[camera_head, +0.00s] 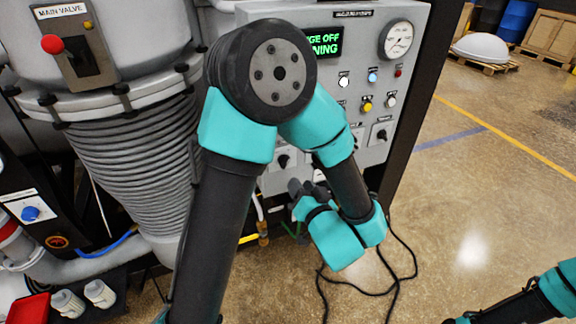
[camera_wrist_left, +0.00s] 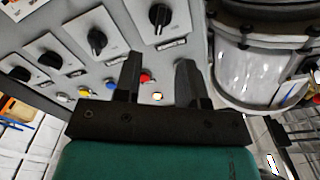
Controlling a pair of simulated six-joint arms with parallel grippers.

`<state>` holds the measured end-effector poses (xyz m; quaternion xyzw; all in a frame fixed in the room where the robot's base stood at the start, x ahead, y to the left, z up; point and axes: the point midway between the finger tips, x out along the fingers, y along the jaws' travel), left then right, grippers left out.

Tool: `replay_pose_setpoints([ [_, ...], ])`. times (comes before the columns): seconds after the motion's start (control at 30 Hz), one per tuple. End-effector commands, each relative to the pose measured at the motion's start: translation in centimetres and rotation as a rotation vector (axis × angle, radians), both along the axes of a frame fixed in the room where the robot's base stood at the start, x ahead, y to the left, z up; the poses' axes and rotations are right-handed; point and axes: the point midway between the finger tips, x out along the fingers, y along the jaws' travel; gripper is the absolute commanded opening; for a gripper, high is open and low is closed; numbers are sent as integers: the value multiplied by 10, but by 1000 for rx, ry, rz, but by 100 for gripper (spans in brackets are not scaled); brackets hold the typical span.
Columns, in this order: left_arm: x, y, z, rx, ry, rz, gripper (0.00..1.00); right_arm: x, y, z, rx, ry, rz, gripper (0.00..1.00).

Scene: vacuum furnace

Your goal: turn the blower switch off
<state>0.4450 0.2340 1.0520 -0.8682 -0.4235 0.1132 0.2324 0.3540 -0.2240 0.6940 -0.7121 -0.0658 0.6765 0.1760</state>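The grey control panel (camera_head: 345,20) carries several black rotary switches on white plates. One rotary switch (camera_head: 382,135) is at the panel's right, and another (camera_head: 284,160) is just above my left gripper (camera_head: 305,188). In the left wrist view, a large rotary switch (camera_wrist_left: 159,15) lies beyond the fingertips, with another switch (camera_wrist_left: 97,40) to its left. The labels are too small to read, so I cannot tell which is the blower switch. My left gripper (camera_wrist_left: 158,70) is open, with nothing between its fingers. My right gripper is out of frame.
Coloured buttons, including a yellow button (camera_head: 366,106), and a round gauge (camera_head: 397,39) are on the panel. A ribbed grey vessel (camera_head: 130,150) stands left of it. A black cable (camera_head: 395,275) lies on the floor. Open floor is to the right.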

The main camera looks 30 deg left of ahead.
Motion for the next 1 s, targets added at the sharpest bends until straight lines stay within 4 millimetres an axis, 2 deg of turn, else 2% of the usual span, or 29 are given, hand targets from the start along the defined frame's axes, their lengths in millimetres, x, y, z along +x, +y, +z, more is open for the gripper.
replay_pose_setpoints([
  [0.3,32,42,0,-1,0,4,37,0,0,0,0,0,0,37],
  [0.5,49,64,0,-1,0,3,37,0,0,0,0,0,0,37],
  [0.67,56,72,0,0,1,0,37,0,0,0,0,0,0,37],
  [0.93,57,73,0,0,1,-1,37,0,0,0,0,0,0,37],
  [1.0,57,72,0,0,1,-1,32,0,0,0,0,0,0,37],
])
